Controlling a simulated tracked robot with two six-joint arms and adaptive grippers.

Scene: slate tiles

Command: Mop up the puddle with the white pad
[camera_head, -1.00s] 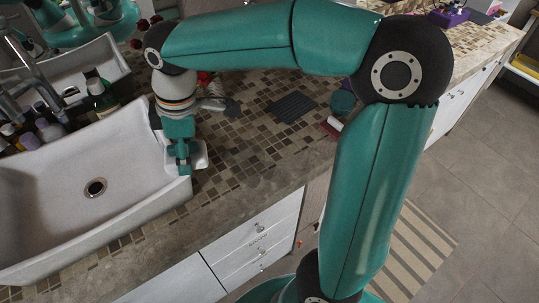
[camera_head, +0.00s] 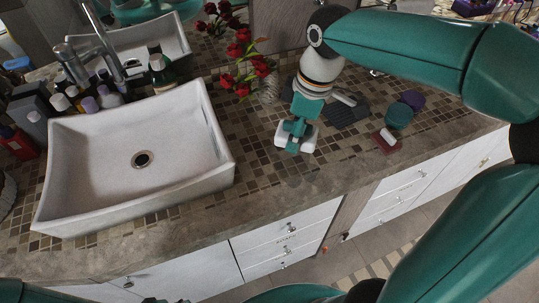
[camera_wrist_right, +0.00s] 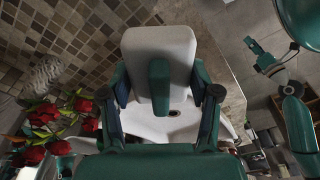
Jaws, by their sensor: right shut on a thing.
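My right gripper (camera_head: 297,127) is shut on the teal grip of the white pad (camera_head: 308,144). The pad is at the counter's tiled part, right of the sink; I cannot tell if it touches the surface. In the right wrist view the pad (camera_wrist_right: 180,47) lies beyond the gripper (camera_wrist_right: 160,92), with the teal grip between the fingers. A faint, slightly darker patch (camera_head: 298,181) on the counter in front of the pad may be the puddle; its outline is unclear. A teal gripper-like part, possibly my left gripper (camera_wrist_right: 264,57), shows small in the right wrist view; its jaws are unclear.
The white sink (camera_head: 95,190) stands left of the pad, with bottles (camera_head: 107,97) behind it. Red flowers in a vase (camera_head: 268,88) stand behind the pad. A dark ribbed mat (camera_head: 347,112), a teal item (camera_head: 399,116) and a red-and-white brush (camera_head: 387,140) lie to the right.

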